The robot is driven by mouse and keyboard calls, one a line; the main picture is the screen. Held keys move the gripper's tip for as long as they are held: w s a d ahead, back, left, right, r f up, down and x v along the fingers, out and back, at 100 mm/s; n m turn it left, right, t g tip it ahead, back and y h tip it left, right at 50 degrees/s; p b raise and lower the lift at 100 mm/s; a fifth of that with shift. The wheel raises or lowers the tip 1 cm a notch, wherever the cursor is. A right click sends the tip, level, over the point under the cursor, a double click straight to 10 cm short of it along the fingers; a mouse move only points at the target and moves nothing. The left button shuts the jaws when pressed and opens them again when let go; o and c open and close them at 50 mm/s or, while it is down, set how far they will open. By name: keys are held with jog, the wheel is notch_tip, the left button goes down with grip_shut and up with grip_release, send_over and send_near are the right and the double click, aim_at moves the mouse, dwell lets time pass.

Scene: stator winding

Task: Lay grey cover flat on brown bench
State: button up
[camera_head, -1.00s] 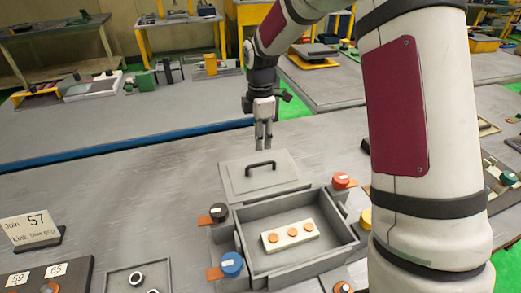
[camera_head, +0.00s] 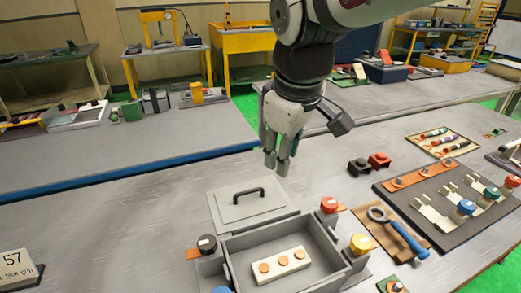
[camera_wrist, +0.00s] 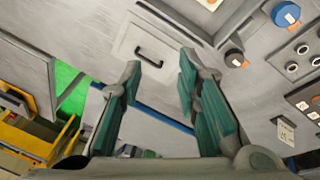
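The grey cover (camera_head: 252,210), a flat square plate with a black handle (camera_head: 249,194), lies handle up on the bench (camera_head: 120,225) directly behind the open grey box (camera_head: 335,262). The bench top looks grey here, not brown. The cover's near edge is close to the box's back wall; I cannot tell whether they touch. The wrist view also shows the cover (camera_wrist: 125,48) and its handle, clear of my fingers. My gripper (camera_head: 277,165) is above and behind the cover in the head view. In the wrist view my gripper (camera_wrist: 160,75) has its fingers apart with nothing between them.
A white block with orange discs (camera_head: 281,265) is in the box. Coloured knobs, such as a red one (camera_head: 329,205) and a black one (camera_head: 207,243), stand around it. A wrench (camera_head: 400,235) and a tool board (camera_head: 450,200) lie right.

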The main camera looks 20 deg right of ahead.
jog(key=s+m+t, duration=0.1)
jog(key=s+m, duration=0.5)
jog(key=s, duration=0.4)
jog(key=shift+s+f+t+y, duration=0.25)
jog(key=shift+s+t+y, duration=0.05)
jog(key=shift+s+y, duration=0.1)
jog(key=shift+a, duration=0.1)
dwell(0.4)
